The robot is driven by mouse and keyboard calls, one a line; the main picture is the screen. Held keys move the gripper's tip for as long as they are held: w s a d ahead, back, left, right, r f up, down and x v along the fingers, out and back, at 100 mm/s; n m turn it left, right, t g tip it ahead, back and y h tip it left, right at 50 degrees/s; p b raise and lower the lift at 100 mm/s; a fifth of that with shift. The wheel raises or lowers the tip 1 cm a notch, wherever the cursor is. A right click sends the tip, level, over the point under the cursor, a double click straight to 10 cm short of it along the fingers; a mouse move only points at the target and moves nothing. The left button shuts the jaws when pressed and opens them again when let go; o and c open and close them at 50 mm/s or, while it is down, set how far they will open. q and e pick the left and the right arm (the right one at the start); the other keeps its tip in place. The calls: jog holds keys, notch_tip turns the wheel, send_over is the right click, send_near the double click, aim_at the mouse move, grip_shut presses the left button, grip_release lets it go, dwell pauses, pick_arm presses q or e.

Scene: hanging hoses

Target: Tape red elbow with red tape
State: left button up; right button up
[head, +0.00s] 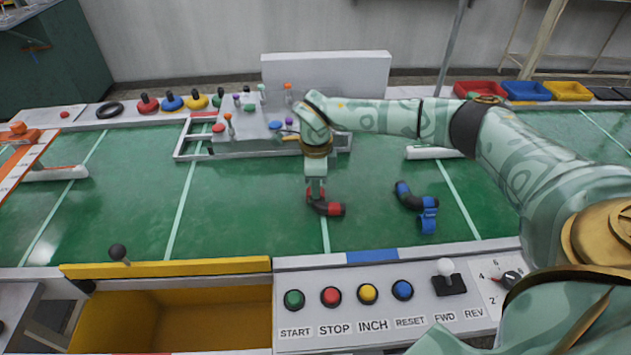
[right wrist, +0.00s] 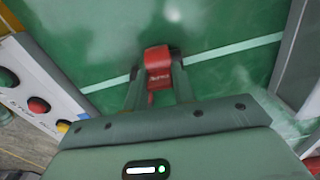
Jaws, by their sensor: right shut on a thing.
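The red elbow (head: 329,209) is a short bent pipe with black parts, low over the green belt at the middle in the head view. My right gripper (head: 316,190) reaches down from above and is shut on it. In the right wrist view the red elbow (right wrist: 157,66) sits between the two fingers of my right gripper (right wrist: 156,78). I cannot tell whether it touches the belt. I cannot make out a red tape for certain; a red disc with a black knob (head: 148,105) stands on the far ledge. My left gripper is not in view.
A blue elbow (head: 408,198) lies to the right on the green belt (head: 245,215). A grey fixture (head: 240,134) with coloured knobs stands behind. Red (head: 479,88), blue (head: 527,91) and yellow (head: 568,91) trays sit at the far right. A button panel (head: 345,328) and yellow bin (head: 165,270) are in front.

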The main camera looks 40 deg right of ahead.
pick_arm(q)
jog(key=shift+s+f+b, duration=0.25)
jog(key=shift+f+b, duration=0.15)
pick_arm(e)
jog(key=shift+s+a+f, duration=0.1)
jog(key=shift+s+f, duration=0.1)
jog(key=shift+f, duration=0.3)
jog(key=shift+s+a+f, duration=0.1)
jog(key=shift+s+f, duration=0.05)
jog(key=shift+f, duration=0.35)
jog(key=o, duration=1.1)
jog(key=shift+c, duration=0.2)
pick_arm(q)
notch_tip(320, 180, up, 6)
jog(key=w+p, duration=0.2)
jog(key=p, duration=0.4)
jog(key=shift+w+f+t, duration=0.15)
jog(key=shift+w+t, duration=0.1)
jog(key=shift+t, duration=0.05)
pick_arm(e)
notch_tip(320, 180, up, 18)
jog(key=shift+w+d, duration=0.2)
jog(key=shift+w, duration=0.15)
